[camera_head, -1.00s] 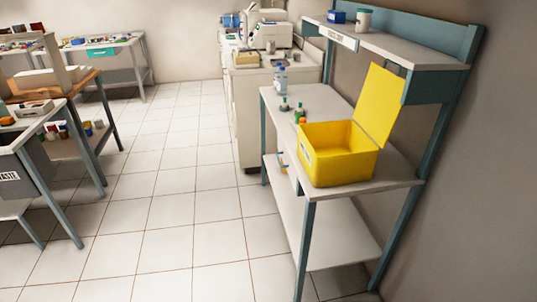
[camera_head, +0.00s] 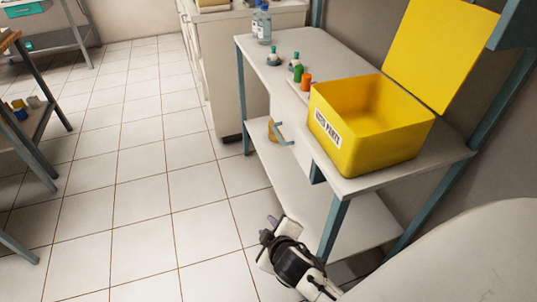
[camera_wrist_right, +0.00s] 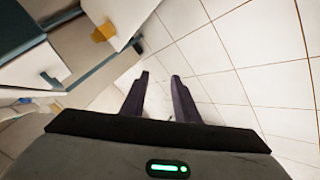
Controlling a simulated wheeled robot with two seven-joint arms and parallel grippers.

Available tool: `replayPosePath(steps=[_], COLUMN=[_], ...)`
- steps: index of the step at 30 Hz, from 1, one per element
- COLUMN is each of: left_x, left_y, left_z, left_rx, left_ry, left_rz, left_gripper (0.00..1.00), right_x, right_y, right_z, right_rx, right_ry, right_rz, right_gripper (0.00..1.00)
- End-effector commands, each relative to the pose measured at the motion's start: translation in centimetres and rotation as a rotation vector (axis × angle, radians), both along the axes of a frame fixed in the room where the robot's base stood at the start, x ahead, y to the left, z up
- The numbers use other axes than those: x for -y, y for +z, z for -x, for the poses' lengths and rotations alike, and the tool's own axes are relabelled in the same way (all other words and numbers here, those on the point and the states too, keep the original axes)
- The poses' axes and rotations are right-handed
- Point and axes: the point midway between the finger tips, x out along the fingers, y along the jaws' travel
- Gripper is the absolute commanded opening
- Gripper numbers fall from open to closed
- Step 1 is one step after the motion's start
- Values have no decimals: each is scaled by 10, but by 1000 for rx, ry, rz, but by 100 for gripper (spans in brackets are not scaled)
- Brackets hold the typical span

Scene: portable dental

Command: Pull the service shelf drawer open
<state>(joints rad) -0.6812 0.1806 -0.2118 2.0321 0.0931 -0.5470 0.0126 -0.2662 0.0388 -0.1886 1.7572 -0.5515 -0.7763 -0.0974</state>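The service shelf (camera_head: 357,187) is a bench with a pale top and teal legs on the right in the head view. Its drawer sits under the top, with a teal bar handle (camera_head: 283,134) facing left; it looks closed. In the wrist view a white panel with a small dark handle (camera_wrist_right: 50,79) shows at the left, probably this drawer. My right gripper (camera_head: 268,232) is low in front of the shelf, below and apart from the handle. In the wrist view its two fingers (camera_wrist_right: 160,80) are apart with nothing between them. My left gripper is out of view.
A yellow open-lidded box (camera_head: 365,150) stands on the shelf top, with small bottles (camera_head: 262,24) further back. An orange-yellow item (camera_head: 272,130) is behind the handle, on the lower shelf. Tiled floor (camera_head: 150,200) to the left is clear.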

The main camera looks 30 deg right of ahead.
Motion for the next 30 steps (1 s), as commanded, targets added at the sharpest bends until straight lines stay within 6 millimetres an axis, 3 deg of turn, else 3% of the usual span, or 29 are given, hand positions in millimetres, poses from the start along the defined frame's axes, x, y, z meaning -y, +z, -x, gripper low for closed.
replayPosePath(steps=[1, 2, 6, 9, 12, 17, 23, 30], left_x=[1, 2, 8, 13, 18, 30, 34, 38], left_y=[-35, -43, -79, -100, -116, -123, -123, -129], left_z=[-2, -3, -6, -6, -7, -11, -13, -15], left_rx=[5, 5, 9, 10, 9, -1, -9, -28], left_ry=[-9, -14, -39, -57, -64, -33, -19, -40], left_rz=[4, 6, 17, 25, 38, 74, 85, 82], left_gripper=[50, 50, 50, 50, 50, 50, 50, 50], right_x=[13, 22, 62, 84, 91, 72, 70, 104], right_y=[-18, -16, 13, 47, 83, 119, 128, 121], right_z=[-32, -46, -100, -123, -133, -140, -146, -167], right_rx=[26, 34, 74, 100, 119, 119, 111, 112], right_ry=[-16, -30, -141, -250, -356, -426, -427, -428], right_rz=[109, 176, 475, 654, 769, 780, 764, 766], right_gripper=[28, 28, 28, 28, 28, 28, 28, 28])
